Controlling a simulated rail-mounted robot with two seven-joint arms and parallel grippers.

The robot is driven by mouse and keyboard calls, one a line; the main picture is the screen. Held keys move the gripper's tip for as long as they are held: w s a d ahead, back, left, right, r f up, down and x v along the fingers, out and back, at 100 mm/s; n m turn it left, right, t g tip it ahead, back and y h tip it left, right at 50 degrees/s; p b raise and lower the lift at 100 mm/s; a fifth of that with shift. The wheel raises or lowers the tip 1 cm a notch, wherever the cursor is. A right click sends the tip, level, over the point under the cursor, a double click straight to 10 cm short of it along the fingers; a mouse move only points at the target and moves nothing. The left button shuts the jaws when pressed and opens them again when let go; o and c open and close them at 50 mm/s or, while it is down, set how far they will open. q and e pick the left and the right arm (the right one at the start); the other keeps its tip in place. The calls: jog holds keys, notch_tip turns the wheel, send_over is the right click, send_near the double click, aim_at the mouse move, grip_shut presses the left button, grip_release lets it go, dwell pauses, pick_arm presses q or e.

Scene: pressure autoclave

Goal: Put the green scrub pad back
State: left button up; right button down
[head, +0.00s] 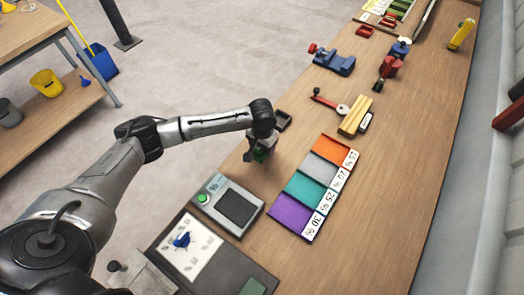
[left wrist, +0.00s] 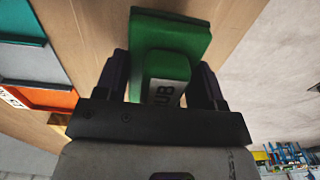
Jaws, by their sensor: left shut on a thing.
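The green scrub pad (left wrist: 172,40) is a green block with a raised grip that bears a partly hidden white label. My left gripper (left wrist: 168,82) is shut on that grip, one dark purple finger on each side. In the head view my left gripper (head: 259,150) points down near the bench's left edge, between the dark open tray and the scale. I cannot tell how far the pad is above the bench. My right gripper is not in view.
The small dark tray (head: 284,121) is just beyond the gripper. A grey scale (head: 225,205) with a green button stands nearer. Orange, grey, teal and purple (head: 291,215) labelled mats lie to the right. Yellow bars (head: 355,116) and a blue vise (head: 335,62) are farther off.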

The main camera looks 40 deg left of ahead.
aim_at(262, 151)
pick_arm(q)
notch_tip(262, 151, down, 3)
jog(key=shift+f+b, duration=0.2)
jog(key=shift+b, duration=0.1)
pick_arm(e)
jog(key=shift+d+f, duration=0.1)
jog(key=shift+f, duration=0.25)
pick_arm(q)
jog(key=shift+f, duration=0.1)
jog(key=shift+f, duration=0.1)
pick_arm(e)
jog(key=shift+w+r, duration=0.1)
pick_arm(q)
jog(key=o, duration=0.9)
notch_tip(262, 151, up, 11)
jog(key=shift+r+p, duration=0.15)
jog(key=shift+p, duration=0.8)
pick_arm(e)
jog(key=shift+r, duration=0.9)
pick_arm(q)
jog(key=shift+r, duration=0.5)
